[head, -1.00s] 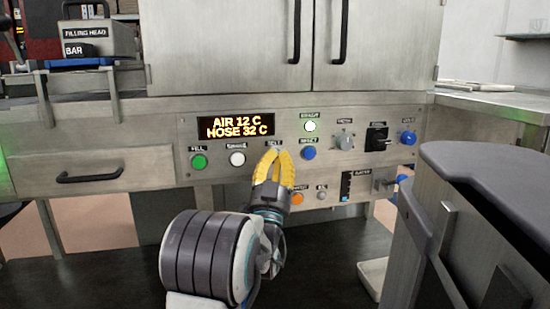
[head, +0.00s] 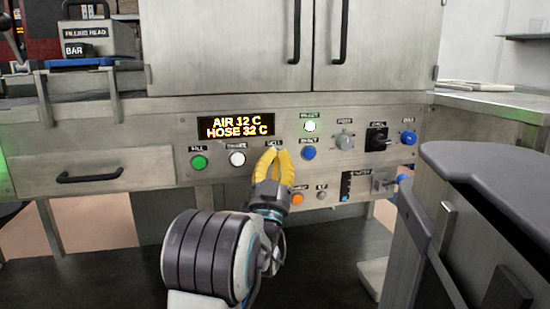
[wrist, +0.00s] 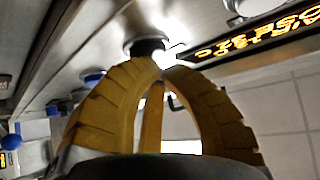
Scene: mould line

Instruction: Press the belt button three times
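My gripper (head: 275,153) has yellow fingers that come together at the tips, with nothing between them. In the head view it is raised against the control panel, right below the label over the belt button position, and its fingers cover that button. In the wrist view, a dark round button (wrist: 147,45) on the metal panel lies just beyond the fingertips (wrist: 162,72). It appears to be the belt button. I cannot tell whether the tips touch it or whether it is pushed in.
The panel has a green button (head: 199,162) and a white button (head: 237,159) to the left. An orange button (head: 297,199) sits below. The display (head: 235,127) reads air and hose temperatures.

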